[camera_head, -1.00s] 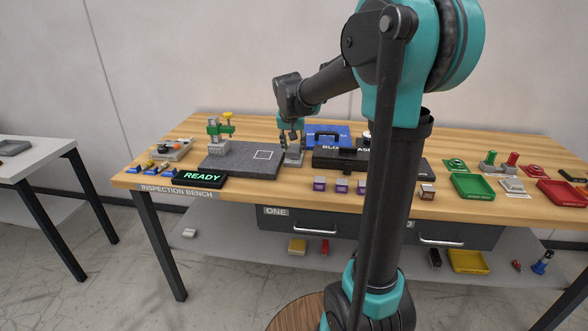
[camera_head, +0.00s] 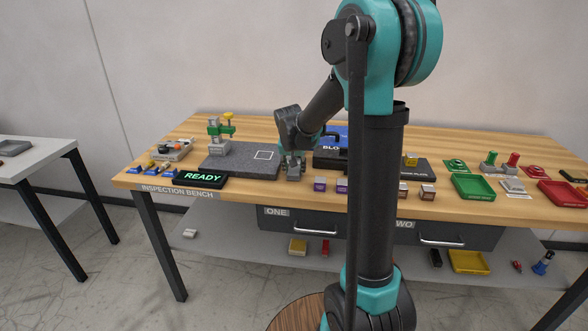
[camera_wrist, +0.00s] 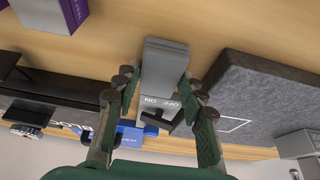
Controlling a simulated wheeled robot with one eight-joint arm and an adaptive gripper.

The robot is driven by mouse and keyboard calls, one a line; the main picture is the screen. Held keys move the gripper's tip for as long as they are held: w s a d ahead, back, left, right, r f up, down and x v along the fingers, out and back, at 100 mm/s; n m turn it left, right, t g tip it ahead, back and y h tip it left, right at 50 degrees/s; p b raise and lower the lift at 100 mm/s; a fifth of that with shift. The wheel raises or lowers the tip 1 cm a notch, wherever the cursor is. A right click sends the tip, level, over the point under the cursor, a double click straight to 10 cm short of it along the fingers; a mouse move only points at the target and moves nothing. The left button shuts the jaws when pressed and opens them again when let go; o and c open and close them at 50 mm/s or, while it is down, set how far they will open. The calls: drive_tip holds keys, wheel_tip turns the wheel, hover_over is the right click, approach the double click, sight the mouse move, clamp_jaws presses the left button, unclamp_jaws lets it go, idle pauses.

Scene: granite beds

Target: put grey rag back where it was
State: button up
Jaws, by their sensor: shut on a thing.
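My gripper (camera_head: 293,158) is low over the bench, between the dark speckled slab and the black block. In the wrist view my gripper (camera_wrist: 158,78) has its fingers on both sides of a grey, folded-looking piece, which I take for the grey rag (camera_wrist: 165,58). It also shows in the head view as the grey rag (camera_head: 294,174) below my fingers. I cannot tell whether it touches the wood. Just beyond it is a grey switch plate (camera_wrist: 160,102) marked ON and OFF, with a black lever, partly hidden.
The speckled slab (camera_head: 236,160) with a white square is close on the left. The READY sign (camera_head: 199,178) lies at its front. Purple-fronted blocks (camera_head: 319,185) stand to the right near the front edge. A black block (camera_head: 328,159) and a blue board (camera_wrist: 131,133) are close by.

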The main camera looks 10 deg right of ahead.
drive_tip(key=o, duration=1.1)
drive_tip(key=shift+f, duration=0.1)
drive_tip(key=v, duration=1.2)
drive_tip(key=s+d+f+n, duration=0.1)
drive_tip(key=s+d+f, duration=0.1)
drive_tip(key=s+f, duration=0.4)
drive_tip(key=s+d+f+n+y, duration=0.1)
drive_tip(key=s+f, duration=0.5)
drive_tip(key=s, duration=0.5)
drive_tip(key=s+d+f+n, duration=0.1)
drive_tip(key=s+d+f, duration=0.1)
drive_tip(key=s+f, duration=0.3)
drive_tip(key=shift+s+d+f+n, duration=0.15)
drive_tip(key=shift+s+f, duration=0.05)
drive_tip(key=shift+s, duration=0.65)
drive_tip(key=shift+s+d+f+n, duration=0.15)
drive_tip(key=shift+s+f, duration=0.05)
drive_tip(key=shift+s, duration=0.65)
